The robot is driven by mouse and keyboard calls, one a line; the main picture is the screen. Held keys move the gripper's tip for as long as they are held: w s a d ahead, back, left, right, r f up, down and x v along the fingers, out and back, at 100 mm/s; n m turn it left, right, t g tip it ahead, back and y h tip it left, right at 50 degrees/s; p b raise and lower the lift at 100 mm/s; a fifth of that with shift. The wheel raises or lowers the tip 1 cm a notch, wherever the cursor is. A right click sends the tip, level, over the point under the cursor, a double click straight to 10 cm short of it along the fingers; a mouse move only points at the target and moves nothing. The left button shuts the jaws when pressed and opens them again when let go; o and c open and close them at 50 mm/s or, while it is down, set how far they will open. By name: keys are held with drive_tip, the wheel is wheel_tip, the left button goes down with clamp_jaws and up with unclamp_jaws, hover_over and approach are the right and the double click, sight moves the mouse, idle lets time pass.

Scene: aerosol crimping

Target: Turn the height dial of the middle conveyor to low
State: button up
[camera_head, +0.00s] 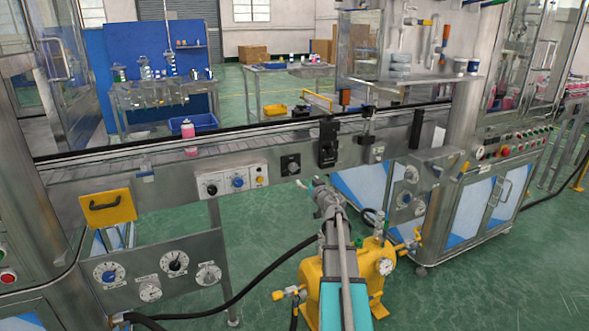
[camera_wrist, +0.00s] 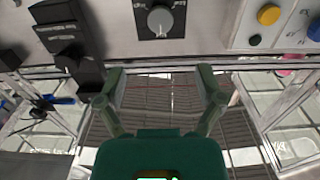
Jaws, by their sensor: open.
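The middle conveyor (camera_head: 150,178) runs across the head view with a metal front rail. A dial with a grey knob on a black plate (camera_head: 291,164) is on that rail. In the wrist view the dial (camera_wrist: 160,20) is at the top centre; its small labels cannot be read and its setting is unclear. My gripper (camera_head: 312,183) is just below and right of the dial in the head view. In the wrist view my gripper (camera_wrist: 160,75) has its green fingers spread, with nothing between them. The dial lies beyond the fingertips, apart from them.
A control box (camera_head: 231,181) with knobs is left of the dial. A black bracket (camera_head: 327,143) stands out from the rail to its right. A pink can (camera_head: 188,132) stands on the belt.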

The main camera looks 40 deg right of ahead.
sight(295, 167)
drive_tip(key=x, duration=1.2)
drive_tip(key=c, duration=1.1)
drive_tip(key=shift+d, duration=0.15)
drive_tip(key=shift+c, duration=0.2)
